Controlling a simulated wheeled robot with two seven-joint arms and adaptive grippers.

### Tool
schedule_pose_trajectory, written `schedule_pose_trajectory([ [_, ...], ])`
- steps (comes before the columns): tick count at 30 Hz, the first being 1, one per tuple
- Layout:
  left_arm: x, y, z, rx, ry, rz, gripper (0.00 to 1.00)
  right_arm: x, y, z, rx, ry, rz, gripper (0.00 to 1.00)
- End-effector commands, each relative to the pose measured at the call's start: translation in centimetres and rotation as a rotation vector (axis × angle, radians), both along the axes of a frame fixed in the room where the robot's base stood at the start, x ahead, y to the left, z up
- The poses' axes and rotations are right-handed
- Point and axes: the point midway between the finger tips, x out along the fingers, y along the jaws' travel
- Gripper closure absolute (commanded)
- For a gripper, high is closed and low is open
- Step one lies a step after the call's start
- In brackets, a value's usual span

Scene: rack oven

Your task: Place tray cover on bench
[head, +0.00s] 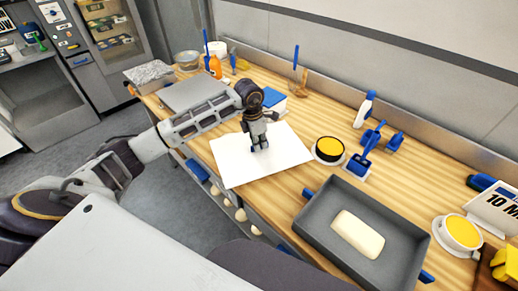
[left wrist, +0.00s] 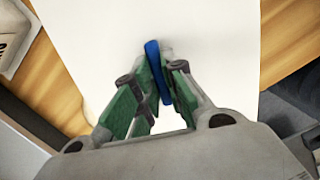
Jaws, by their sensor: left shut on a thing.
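The tray cover (head: 236,161) is a flat white panel over the wooden bench (head: 290,103), left of the dark grey tray (head: 303,223). Its front left edge reaches about the bench's front edge; whether it rests on the wood or hovers just above it I cannot tell. My left gripper (head: 259,147) points down at the cover's middle. In the left wrist view the cover (left wrist: 215,40) fills the middle, and my left gripper (left wrist: 160,85) is shut on its blue handle (left wrist: 157,68). My right gripper is not in view.
The tray holds a pale dough block (head: 358,234). A yellow-filled cup (head: 329,150) and a blue scoop (head: 362,160) stand close right of the cover. A blue-and-white box (head: 273,99) is behind it, and a grey flat panel (head: 195,92) lies further left.

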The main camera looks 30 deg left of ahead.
Motion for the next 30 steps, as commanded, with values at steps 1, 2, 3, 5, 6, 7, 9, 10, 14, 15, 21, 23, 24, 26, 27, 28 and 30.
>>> schedule_pose_trajectory([
  [1,-0.1,0.0,-0.3,-0.001,0.002,0.000,1.00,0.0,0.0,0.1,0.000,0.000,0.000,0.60],
  [2,-0.1,0.0,-0.5,0.000,0.003,0.000,1.00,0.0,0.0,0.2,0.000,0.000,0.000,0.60],
  [3,-0.1,0.0,-0.9,-0.001,0.004,0.001,1.00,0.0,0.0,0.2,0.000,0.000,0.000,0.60],
  [5,-0.1,0.0,-1.5,-0.002,0.003,0.001,1.00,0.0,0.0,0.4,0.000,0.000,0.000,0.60],
  [6,-0.1,0.0,-2.0,0.000,0.003,0.001,1.00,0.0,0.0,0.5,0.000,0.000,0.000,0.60],
  [7,-0.1,0.0,-2.3,0.000,0.003,0.001,1.00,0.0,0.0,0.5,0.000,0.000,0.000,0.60],
  [9,-0.1,0.0,-2.9,-0.001,0.002,0.000,1.00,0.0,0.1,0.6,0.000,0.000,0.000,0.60],
  [10,-0.1,0.0,-3.1,-0.001,0.002,0.000,1.00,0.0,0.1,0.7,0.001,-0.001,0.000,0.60],
  [14,0.0,0.0,-3.5,0.001,-0.001,0.000,1.00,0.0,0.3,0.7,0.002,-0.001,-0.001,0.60],
  [15,0.0,0.0,-3.5,0.001,-0.001,0.000,1.00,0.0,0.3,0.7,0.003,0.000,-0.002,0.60],
  [21,0.0,0.0,-3.6,0.000,0.000,0.000,1.00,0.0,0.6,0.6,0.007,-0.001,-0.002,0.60],
  [23,0.0,0.0,-3.7,0.000,0.000,0.000,1.00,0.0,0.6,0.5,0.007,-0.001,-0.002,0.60],
  [24,0.0,0.0,-3.8,0.000,0.000,0.000,1.00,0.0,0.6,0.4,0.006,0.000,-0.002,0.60],
  [26,0.0,0.0,-3.9,0.000,0.000,0.000,1.00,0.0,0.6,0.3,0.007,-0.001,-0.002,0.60],
  [27,0.0,0.0,-3.9,0.001,0.001,0.000,0.83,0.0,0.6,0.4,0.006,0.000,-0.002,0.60],
  [28,-0.1,0.0,-3.9,0.001,0.001,0.000,0.79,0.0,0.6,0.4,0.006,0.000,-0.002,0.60],
  [30,0.0,0.0,-3.8,0.001,0.001,0.000,0.70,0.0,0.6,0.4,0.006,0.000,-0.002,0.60],
])
